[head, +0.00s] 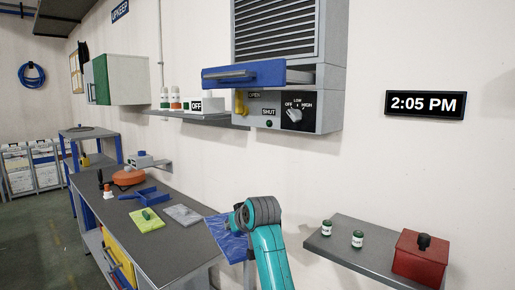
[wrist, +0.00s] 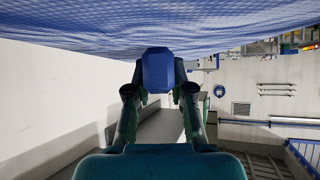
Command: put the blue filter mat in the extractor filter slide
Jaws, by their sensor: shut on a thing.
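The blue filter mat (head: 228,240) is in my gripper, left of my teal arm in the head view, above the right end of the workbench. In the wrist view the blue mat (wrist: 150,28) spans the top of the picture. My gripper (wrist: 158,92) is shut on a blue block-like part at the mat's near edge. In the head view my arm hides the jaws and part of the mat. The extractor (head: 322,112) hangs on the wall, with its blue filter slide (head: 243,76) pulled out forward. The inside of the slide cannot be seen.
A wall shelf (head: 190,117) with small bottles and an OFF box sits below left of the slide. A yellow lever (head: 240,103) and a knob (head: 294,114) are on the extractor. The right shelf (head: 345,262) holds two jars and a red box (head: 420,258). A grey pad (head: 183,214) lies on the workbench (head: 165,255).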

